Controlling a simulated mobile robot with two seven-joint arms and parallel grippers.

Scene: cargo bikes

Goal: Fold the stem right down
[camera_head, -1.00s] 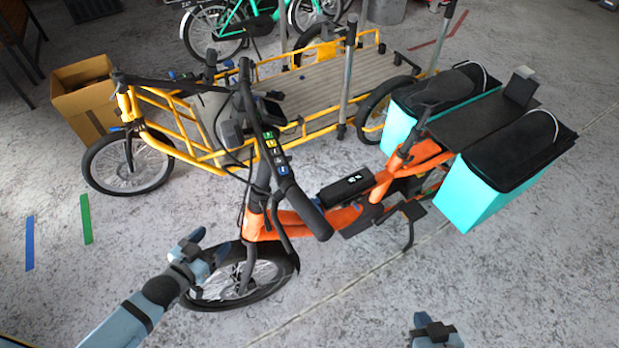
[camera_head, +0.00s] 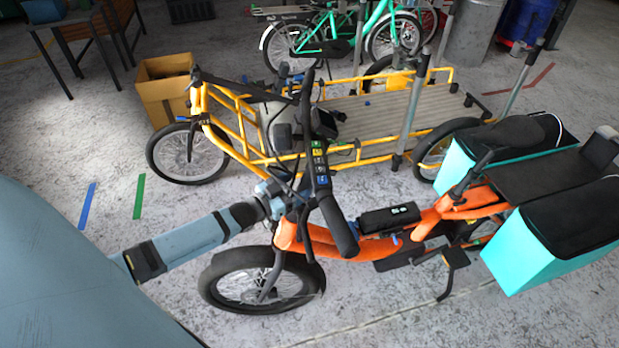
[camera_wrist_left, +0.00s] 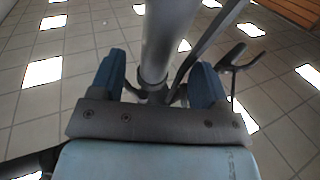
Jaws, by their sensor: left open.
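The orange cargo bike (camera_head: 320,240) stands in the middle of the head view. Its dark stem rises upright from the front of the frame to the handlebar (camera_head: 318,165). My left gripper (camera_head: 284,203) is at the stem, just above the orange head tube, and partly hides it. In the left wrist view the stem (camera_wrist_left: 168,35) is a grey tube running between the two blue fingers of my left gripper (camera_wrist_left: 157,75). The fingers are open, with a gap on each side of the tube. My right gripper is not in view.
A yellow cargo bike (camera_head: 243,125) stands close behind the orange one. Turquoise boxes (camera_head: 530,250) hang at the orange bike's rear. A cardboard box (camera_head: 165,100) is at the back left. The floor at front right is clear.

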